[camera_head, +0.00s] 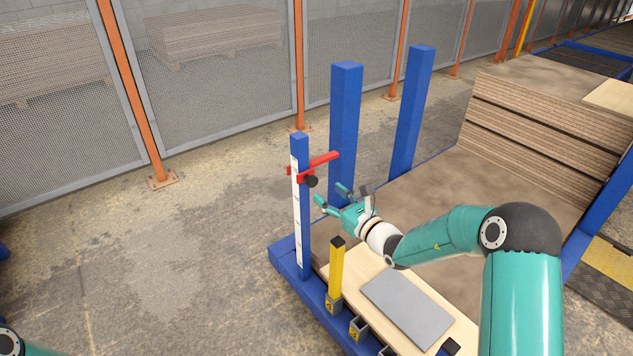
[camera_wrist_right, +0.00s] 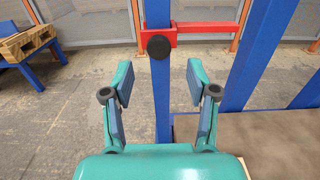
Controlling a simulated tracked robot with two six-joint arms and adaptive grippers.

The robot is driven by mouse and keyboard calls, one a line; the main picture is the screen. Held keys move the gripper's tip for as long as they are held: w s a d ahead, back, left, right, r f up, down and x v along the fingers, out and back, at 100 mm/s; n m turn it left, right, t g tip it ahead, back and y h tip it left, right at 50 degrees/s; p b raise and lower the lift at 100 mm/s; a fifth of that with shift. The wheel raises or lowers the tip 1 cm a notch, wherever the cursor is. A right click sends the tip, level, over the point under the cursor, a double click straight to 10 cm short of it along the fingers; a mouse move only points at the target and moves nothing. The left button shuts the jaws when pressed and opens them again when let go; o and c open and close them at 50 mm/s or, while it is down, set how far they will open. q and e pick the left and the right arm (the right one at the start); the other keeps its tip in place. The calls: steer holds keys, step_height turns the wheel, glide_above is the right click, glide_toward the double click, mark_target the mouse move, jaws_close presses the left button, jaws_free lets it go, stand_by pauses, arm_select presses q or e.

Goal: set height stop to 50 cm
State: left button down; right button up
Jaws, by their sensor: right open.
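The red height stop (camera_head: 319,162) sits near the top of a blue post (camera_head: 304,232) that carries a white scale (camera_head: 296,215). The scale's marks are too small to read. A black knob (camera_head: 312,181) is on the stop; it also shows in the right wrist view (camera_wrist_right: 158,46). My right gripper (camera_head: 331,194) is open and empty, a little below and to the right of the knob in the head view. In the right wrist view the post stands beyond the fingers (camera_wrist_right: 158,85), with the knob above them. My left gripper is out of view.
A yellow post (camera_head: 337,270) stands upright in front, beside a grey plate (camera_head: 407,309) on a light board. Two tall blue posts (camera_head: 345,120) stand behind. Stacked boards (camera_head: 540,120) are at the right. The floor at left is clear.

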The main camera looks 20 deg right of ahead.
mark_target(314, 181)
steer(key=x, duration=0.8)
steer(key=shift+w+b, duration=0.1)
steer(key=shift+b, duration=0.2)
steer(key=shift+r, duration=0.15)
jaws_close()
